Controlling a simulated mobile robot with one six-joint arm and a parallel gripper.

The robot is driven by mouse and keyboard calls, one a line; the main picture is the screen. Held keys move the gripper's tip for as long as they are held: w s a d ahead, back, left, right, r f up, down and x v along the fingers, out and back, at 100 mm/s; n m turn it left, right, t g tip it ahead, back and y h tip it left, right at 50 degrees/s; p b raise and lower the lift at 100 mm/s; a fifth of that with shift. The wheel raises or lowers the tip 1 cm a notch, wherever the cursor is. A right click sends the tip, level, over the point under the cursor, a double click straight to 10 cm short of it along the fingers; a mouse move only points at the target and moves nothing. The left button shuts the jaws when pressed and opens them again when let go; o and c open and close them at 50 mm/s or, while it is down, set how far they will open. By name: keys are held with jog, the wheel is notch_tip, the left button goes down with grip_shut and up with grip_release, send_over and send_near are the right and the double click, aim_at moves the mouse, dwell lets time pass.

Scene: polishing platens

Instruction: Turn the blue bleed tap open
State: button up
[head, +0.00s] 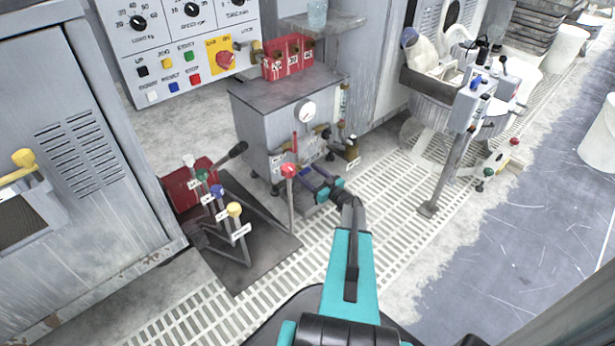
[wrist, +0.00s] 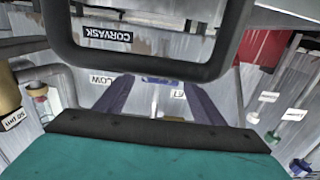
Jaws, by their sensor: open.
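In the wrist view, which is upside down, a small blue handle (wrist: 160,79), which looks like the bleed tap, shows between the far ends of my two dark fingers. My gripper (wrist: 157,84) is open, with one finger on each side of the handle. I cannot tell whether either finger touches it. In the head view my gripper (head: 309,174) is low at the front of the grey cabinet (head: 256,130) with the round gauge. The tap cannot be made out there. How far it is turned is unclear.
A red-knobbed lever (head: 289,171) stands close left of my gripper. Several colored levers (head: 218,191) stand further left. A brass-colored fitting (head: 351,149) is to the right. A red box (head: 288,57) sits on the cabinet.

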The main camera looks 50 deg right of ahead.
jog(key=c, duration=1)
jog(key=shift+s+a, duration=0.1)
jog(key=shift+a, duration=0.1)
jog(key=shift+c, duration=0.2)
jog(key=shift+d, duration=0.1)
